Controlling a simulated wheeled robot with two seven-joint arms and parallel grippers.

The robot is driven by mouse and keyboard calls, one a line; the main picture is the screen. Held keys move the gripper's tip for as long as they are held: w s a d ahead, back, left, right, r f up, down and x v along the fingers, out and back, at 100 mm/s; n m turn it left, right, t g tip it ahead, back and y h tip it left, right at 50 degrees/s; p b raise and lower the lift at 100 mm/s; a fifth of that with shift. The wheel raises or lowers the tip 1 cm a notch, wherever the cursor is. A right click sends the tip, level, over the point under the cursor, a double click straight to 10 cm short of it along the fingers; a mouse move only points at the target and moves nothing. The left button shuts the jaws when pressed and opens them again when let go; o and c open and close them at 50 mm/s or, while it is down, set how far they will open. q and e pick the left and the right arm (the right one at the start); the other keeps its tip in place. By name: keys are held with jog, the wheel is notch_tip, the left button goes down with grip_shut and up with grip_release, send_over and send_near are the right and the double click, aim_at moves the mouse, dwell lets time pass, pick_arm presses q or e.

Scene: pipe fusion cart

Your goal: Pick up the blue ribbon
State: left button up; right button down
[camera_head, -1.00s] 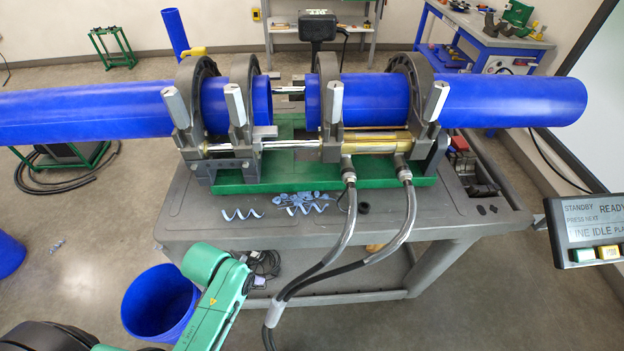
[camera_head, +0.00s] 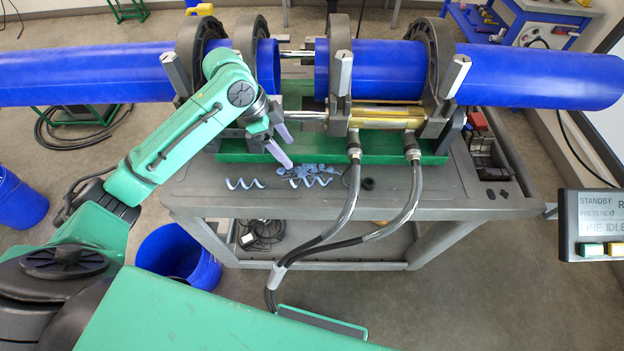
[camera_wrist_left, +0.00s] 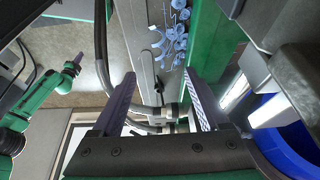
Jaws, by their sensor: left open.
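Two light-blue curled ribbons lie on the grey cart top: a left one (camera_head: 244,183) and a right one (camera_head: 311,181). The right one lies beside a pile of flat blue shavings (camera_head: 312,169). My left gripper (camera_head: 286,150) is above the cart's front part, just behind and above the ribbons, fingers pointing down. In the left wrist view its fingers (camera_wrist_left: 163,85) are apart with nothing between them. That view shows the shavings (camera_wrist_left: 176,38) and a curled ribbon (camera_wrist_left: 159,42) beyond the fingertips. An arm tip, seemingly my right gripper (camera_wrist_left: 77,58), shows small at the left.
The fusion machine with its green base (camera_head: 370,158) and large blue pipes (camera_head: 540,76) stands just behind the ribbons. Two hoses (camera_head: 347,213) hang over the cart's front edge right of them. A blue bucket (camera_head: 180,258) stands on the floor. The cart top's left part is clear.

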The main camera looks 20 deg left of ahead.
aim_at(310, 179)
pick_arm(q)
jog(key=p+x, duration=0.3)
jog(key=x, duration=1)
jog(key=shift+s+d+f+p, duration=0.1)
jog(key=shift+d+p, duration=0.15)
jog(key=shift+p, duration=0.1)
jog(key=shift+f, duration=0.15)
grip_shut()
